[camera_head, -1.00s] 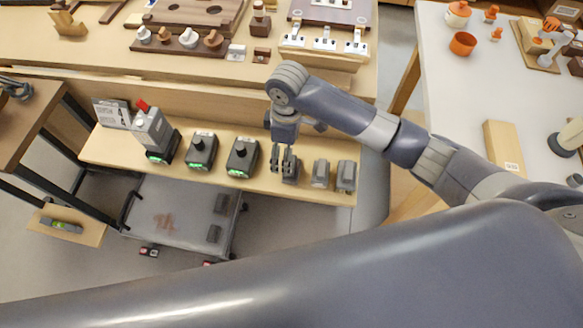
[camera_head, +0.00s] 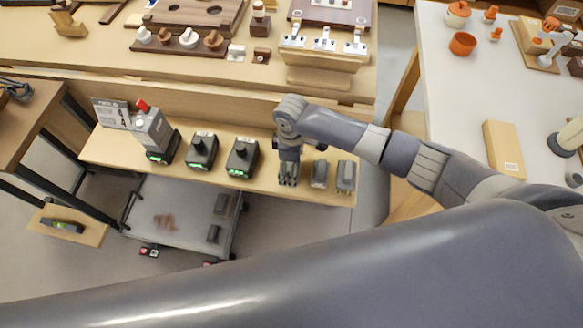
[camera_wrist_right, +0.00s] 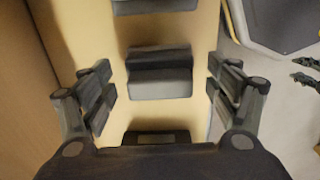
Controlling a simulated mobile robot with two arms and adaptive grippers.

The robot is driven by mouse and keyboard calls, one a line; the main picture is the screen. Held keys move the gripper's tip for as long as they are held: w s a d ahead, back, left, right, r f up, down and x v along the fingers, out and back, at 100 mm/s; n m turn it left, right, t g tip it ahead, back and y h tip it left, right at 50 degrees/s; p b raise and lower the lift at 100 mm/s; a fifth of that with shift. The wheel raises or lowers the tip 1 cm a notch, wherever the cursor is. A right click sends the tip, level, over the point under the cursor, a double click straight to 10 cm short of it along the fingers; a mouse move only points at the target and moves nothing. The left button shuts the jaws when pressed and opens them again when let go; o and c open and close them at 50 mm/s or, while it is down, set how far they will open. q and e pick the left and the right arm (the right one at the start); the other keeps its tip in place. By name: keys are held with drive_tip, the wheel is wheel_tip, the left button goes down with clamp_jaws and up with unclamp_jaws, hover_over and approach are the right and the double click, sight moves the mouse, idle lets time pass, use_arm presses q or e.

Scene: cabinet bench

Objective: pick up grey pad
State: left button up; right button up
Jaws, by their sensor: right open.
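Three grey pads sit in a row on the light wood shelf. In the head view the middle pad (camera_head: 320,173) and the right pad (camera_head: 346,176) show clearly. The left one is mostly hidden under my right gripper (camera_head: 289,180), which points down over it. In the right wrist view a grey pad (camera_wrist_right: 160,82) with a darker upper face lies between the two spread fingers of my right gripper (camera_wrist_right: 162,92). There is a gap on each side, and the fingers do not appear to touch it. My left gripper is not in view.
Black units with green lights (camera_head: 242,158) stand left of the pads on the shelf (camera_head: 265,182). The workbench (camera_head: 200,65) rises behind. A grey cart (camera_head: 175,215) with dark pads stands below. A white table (camera_head: 450,85) is at the right.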

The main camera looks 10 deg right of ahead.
drive_tip(key=shift+f, duration=0.25)
drive_tip(key=c, duration=1.2)
drive_tip(key=shift+o, duration=0.2)
drive_tip(key=shift+r, duration=0.15)
drive_tip(key=shift+r, duration=0.6)
wheel_tip(320, 180, up, 2)
drive_tip(key=shift+r, duration=0.15)
drive_tip(key=s+a+r+b, duration=0.1)
drive_tip(key=s+a, duration=0.9)
drive_tip(key=a, duration=0.2)
drive_tip(key=shift+a+r, duration=0.15)
drive_tip(key=shift+a, duration=0.05)
drive_tip(key=shift+s, duration=0.1)
drive_tip(key=shift+o, duration=0.7)
drive_tip(key=shift+d, duration=0.1)
